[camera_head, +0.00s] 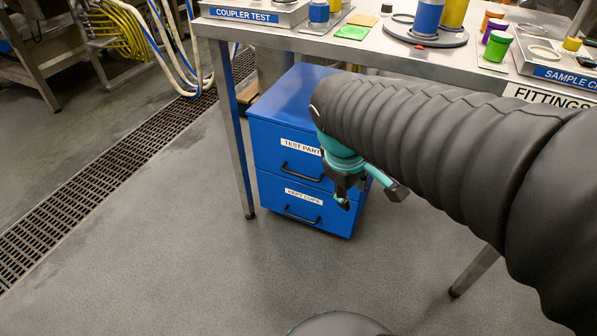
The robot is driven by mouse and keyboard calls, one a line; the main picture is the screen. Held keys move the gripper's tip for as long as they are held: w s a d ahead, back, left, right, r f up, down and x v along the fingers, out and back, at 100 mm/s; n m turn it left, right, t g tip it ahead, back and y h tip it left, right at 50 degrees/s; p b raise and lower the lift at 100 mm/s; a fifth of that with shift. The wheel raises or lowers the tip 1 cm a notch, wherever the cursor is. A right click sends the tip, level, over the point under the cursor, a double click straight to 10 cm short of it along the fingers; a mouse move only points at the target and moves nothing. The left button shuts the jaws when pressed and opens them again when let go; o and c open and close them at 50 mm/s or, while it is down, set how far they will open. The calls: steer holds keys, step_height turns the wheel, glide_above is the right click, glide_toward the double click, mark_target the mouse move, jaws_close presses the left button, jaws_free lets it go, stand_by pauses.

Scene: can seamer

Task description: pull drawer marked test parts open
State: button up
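A blue two-drawer cabinet (292,98) stands on the floor under the steel table. Its upper drawer (268,150) has a white label reading "TEST PART", the end hidden behind my gripper, and a black bar handle (301,173). This drawer looks shut. The lower drawer (275,198) also looks shut, with its own black handle (301,216) and a label ending in "CUPS". My gripper (371,198) is in front of the cabinet's right side, to the right of the upper handle and apart from it. Its fingers are spread, with nothing seen between them.
The steel table (385,40) above carries colored cylinders, a round plate (425,34) and labelled trays. A table leg (236,135) stands close by the cabinet's left side. A floor grate (100,163) and hoses (185,60) lie left. The floor before the cabinet is clear.

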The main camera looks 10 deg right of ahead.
steer(key=w+f+n+g+h, duration=0.3)
steer(key=w+f+n+h, duration=0.2)
steer(key=w+n, duration=0.35)
steer(key=n+t+h+b, duration=0.3)
steer(key=n+h, duration=0.5)
steer(key=n, duration=0.9)
glide_toward(299, 175)
steer(key=s+d+r+t+p, duration=0.1)
steer(key=s+d+r, duration=0.5)
steer(key=s+r, duration=0.15)
steer(key=w+a+f+n+t+h, duration=0.1)
steer(key=a+f+n+t, duration=0.3)
steer(key=f+n, duration=0.15)
steer(key=w+a+f+n+t, duration=0.1)
steer(key=a+f+n+t, duration=0.25)
steer(key=f, duration=0.35)
steer(key=x, duration=0.7)
steer(key=p+x, duration=0.1)
steer(key=x, duration=0.5)
steer(key=shift+w+d+r, duration=0.25)
steer(key=shift+r, duration=0.05)
jaws_close()
